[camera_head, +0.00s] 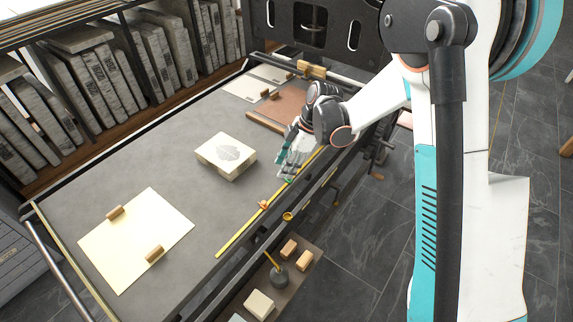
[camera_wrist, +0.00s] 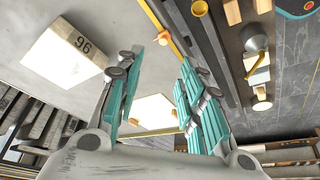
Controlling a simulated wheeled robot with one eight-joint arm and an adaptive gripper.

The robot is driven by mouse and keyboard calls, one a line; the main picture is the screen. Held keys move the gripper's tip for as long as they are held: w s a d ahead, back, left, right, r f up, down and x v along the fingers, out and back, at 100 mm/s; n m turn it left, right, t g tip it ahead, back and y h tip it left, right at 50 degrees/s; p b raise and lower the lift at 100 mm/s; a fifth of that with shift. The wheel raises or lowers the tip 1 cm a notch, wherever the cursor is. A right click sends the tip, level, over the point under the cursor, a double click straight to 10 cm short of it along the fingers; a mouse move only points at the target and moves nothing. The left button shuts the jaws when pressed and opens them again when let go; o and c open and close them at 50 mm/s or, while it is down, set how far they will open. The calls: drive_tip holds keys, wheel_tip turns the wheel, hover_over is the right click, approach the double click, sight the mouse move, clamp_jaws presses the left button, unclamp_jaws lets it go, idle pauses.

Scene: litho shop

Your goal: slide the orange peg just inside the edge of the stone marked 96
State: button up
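The stone (camera_head: 218,164) is a pale cream block with a grey print on top, lying on the grey table bed. In the wrist view its side (camera_wrist: 55,60) shows the number 96. The small orange peg (camera_head: 263,205) sits at the yellow strip along the table's near edge, apart from the stone. It also shows in the wrist view (camera_wrist: 163,40), beyond the fingertips. My gripper (camera_head: 290,163) is above the table's near edge, right of the stone and up the strip from the peg. Its teal fingers (camera_wrist: 158,72) are apart with nothing held between them.
The yellow strip (camera_head: 236,238) runs along the near edge. A small yellow cup (camera_head: 287,216) is beside it. A cream sheet (camera_head: 135,240) with wooden blocks lies at left. A lower shelf (camera_head: 240,300) holds blocks and a dark pot. The bed between stone and strip is clear.

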drive_tip(key=shift+r, duration=0.1)
drive_tip(key=v, duration=1.2)
